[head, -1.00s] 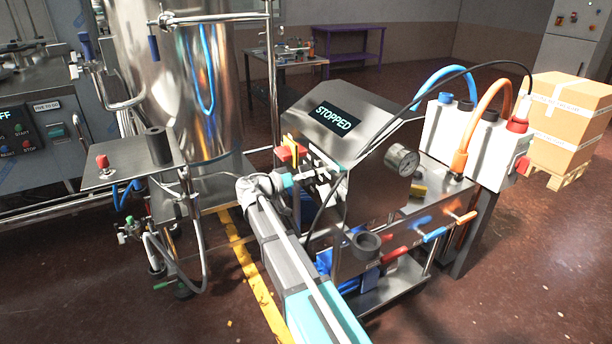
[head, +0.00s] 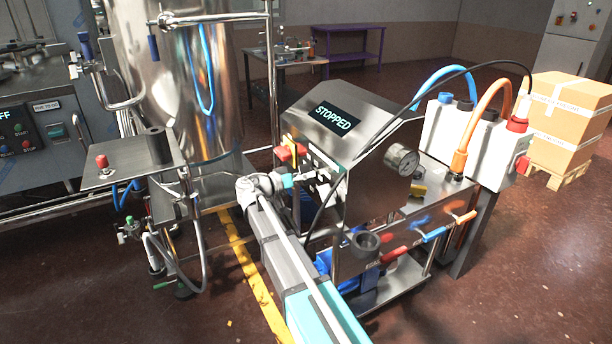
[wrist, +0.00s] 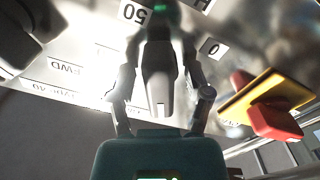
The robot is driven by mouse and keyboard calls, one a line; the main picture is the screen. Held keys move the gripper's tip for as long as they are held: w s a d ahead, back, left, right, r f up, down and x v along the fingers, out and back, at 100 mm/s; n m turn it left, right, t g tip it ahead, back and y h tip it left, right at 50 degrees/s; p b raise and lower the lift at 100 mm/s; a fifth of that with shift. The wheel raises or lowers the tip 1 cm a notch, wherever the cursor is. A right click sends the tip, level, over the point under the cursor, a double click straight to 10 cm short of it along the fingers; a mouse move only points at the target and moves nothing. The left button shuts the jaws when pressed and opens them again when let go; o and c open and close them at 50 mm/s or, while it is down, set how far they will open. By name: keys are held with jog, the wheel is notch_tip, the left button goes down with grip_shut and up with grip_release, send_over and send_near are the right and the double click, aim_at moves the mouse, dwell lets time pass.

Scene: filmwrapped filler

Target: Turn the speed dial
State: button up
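The speed dial appears to be the grey knob (wrist: 157,80) in the middle of the wrist view, near the printed marks 50 and 0. My gripper (wrist: 160,52) has a dark finger on either side of this knob. I cannot tell whether the fingers press on it or stand just apart. In the head view my gripper (head: 312,178) is at the left side panel of the metal machine (head: 375,200), and the dial is hidden there by it. The machine's display (head: 333,119) reads STOPPED.
A red and yellow switch (wrist: 266,105) lies right of my gripper in the wrist view. FWD and other labels (wrist: 64,66) are on the left. A dark cable (head: 327,197) hangs close to my gripper.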

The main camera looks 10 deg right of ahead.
jog(key=shift+a, duration=0.1)
jog(key=v, duration=1.1)
jog(key=shift+a, duration=0.4)
jog(key=shift+s, duration=0.15)
jog(key=s+d+n+g+y+p, duration=0.45)
jog(key=s+d+y+p, duration=0.55)
jog(key=p, duration=0.4)
jog(key=s+a+r+n+y+p, duration=0.2)
jog(key=s+r+n+y+p, duration=0.3)
jog(key=s+p, duration=0.6)
jog(key=shift+s+r+y+p, duration=0.3)
jog(key=shift+s+r+y, duration=0.7)
jog(key=shift+s+y, duration=0.25)
